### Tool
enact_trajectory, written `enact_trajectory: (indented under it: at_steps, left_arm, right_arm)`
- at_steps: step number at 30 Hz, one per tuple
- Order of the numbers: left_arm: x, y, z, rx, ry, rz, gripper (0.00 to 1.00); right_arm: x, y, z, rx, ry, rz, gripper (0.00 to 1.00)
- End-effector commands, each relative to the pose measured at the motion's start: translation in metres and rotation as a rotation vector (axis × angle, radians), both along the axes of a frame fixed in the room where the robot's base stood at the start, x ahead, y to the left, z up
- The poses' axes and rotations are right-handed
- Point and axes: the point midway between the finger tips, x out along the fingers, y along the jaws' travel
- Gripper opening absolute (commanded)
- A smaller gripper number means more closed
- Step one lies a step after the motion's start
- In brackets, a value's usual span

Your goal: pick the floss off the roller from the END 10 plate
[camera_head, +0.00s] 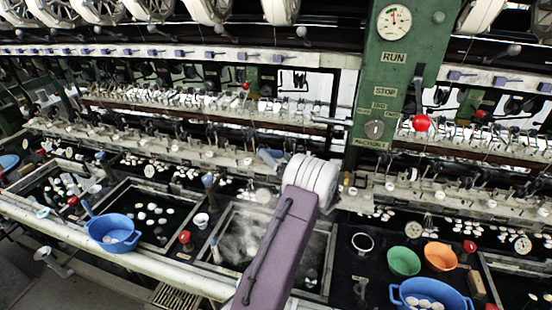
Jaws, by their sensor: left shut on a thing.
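My left arm comes up from the bottom middle, with a purple link and a white ringed joint. Its gripper (268,157) shows as a small blue-grey piece just left of the joint, at the edge of the machine's ledge. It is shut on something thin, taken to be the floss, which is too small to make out. The joint hides part of the ledge behind it. The END 10 plate and its roller cannot be told apart among the small fittings along the ledge (215,155). My right gripper is not in view.
A steaming basin (222,262) lies below the arm. Blue bowls (113,230), a green bowl (403,260) and an orange bowl (440,256) stand along the bench. A green post (391,75) with a gauge and a red-knobbed lever (421,123) rises right of the arm.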

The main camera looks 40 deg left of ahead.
Motion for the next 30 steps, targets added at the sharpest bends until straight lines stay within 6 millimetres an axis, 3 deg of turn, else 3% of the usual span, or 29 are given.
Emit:
enact_trajectory:
  at_steps: [3,12,30]
  left_arm:
    - [0.015,-0.003,-0.019,0.0,-0.001,0.0,0.38]
    - [0.041,-0.008,-0.04,0.0,-0.001,0.0,0.38]
    - [0.046,-0.009,-0.042,-0.001,-0.001,0.0,0.38]
  right_arm:
    - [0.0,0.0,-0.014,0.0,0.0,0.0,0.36]
    - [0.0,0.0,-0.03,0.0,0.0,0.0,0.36]
    - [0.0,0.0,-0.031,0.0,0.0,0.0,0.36]
